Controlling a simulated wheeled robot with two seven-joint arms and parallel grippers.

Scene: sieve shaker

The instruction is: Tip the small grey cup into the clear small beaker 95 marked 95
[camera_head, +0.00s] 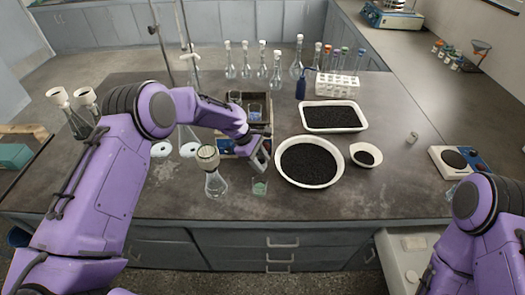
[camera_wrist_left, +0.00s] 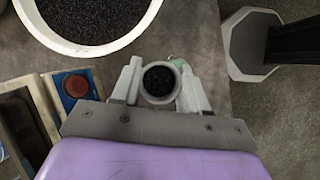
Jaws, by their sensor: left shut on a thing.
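My left gripper (camera_head: 259,160) is shut on the small grey cup (camera_wrist_left: 160,102). In the left wrist view the cup sits between the fingers (camera_wrist_left: 160,85), its mouth facing the camera, with dark granules inside. In the head view the cup is mostly hidden by the gripper. A clear small beaker (camera_head: 260,187) with a greenish tint stands on the bench just below the gripper in the picture. Its marking is too small to read. A bit of greenish glass (camera_wrist_left: 181,64) shows behind the cup in the wrist view. My right gripper is out of view.
A wide white bowl of black granules (camera_head: 279,168) stands right of the gripper. A stoppered flask (camera_head: 216,184) stands close left of the beaker. A white tray (camera_head: 306,119) and a small white dish (camera_head: 354,150) lie farther right. The bench's front edge is near the beaker.

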